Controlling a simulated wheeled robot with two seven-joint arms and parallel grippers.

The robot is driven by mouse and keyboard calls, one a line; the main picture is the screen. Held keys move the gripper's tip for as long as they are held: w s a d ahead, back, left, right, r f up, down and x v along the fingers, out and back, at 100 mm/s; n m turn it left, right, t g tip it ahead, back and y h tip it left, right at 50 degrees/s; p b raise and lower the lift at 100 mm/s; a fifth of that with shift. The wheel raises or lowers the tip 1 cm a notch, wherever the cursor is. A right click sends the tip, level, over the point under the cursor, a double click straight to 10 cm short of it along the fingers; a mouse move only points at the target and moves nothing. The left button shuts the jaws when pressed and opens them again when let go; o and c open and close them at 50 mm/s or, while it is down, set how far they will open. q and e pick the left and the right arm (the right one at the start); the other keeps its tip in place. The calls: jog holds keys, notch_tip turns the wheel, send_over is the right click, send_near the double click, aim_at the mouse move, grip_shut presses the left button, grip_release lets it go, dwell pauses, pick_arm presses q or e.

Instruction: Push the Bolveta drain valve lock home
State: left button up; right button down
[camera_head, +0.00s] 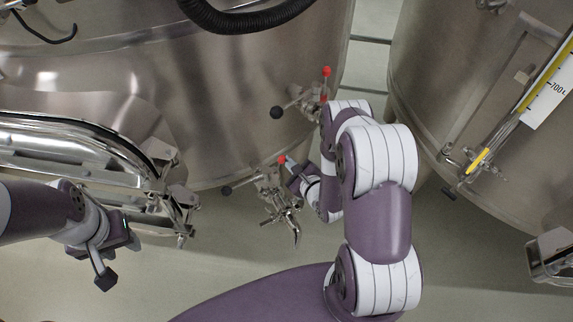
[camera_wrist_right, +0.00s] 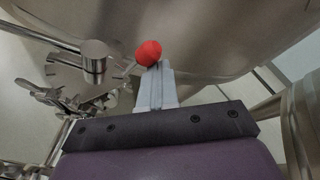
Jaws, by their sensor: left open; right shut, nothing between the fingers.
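A valve assembly (camera_head: 268,182) with a red knob (camera_head: 281,159) and a black ball handle (camera_head: 227,190) sits low on the front of the left steel vat. My right gripper (camera_head: 289,164) is shut and empty, with its tips right beside this red knob. In the right wrist view, the red knob (camera_wrist_right: 148,52) is at the tips of the shut fingers (camera_wrist_right: 156,80); whether they touch I cannot tell. The lock's exact position is not clear. No Bolveta label is readable. My left gripper (camera_head: 118,260) is open and empty at lower left, away from the valve.
A second valve with a red knob (camera_head: 327,71) and black ball (camera_head: 276,113) is higher on the left vat (camera_head: 230,100). A right vat (camera_head: 450,90) carries a yellow level gauge (camera_head: 545,85). A steel hatch (camera_head: 80,150) stands near my left arm. Floor below is clear.

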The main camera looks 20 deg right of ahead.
jog(key=shift+a+r, duration=0.25)
jog(key=d+p+v, duration=0.1)
jog(key=p+v, duration=0.2)
jog(key=v, duration=0.5)
jog(key=shift+p, duration=0.35)
jog(key=shift+d, duration=0.1)
dwell(0.4)
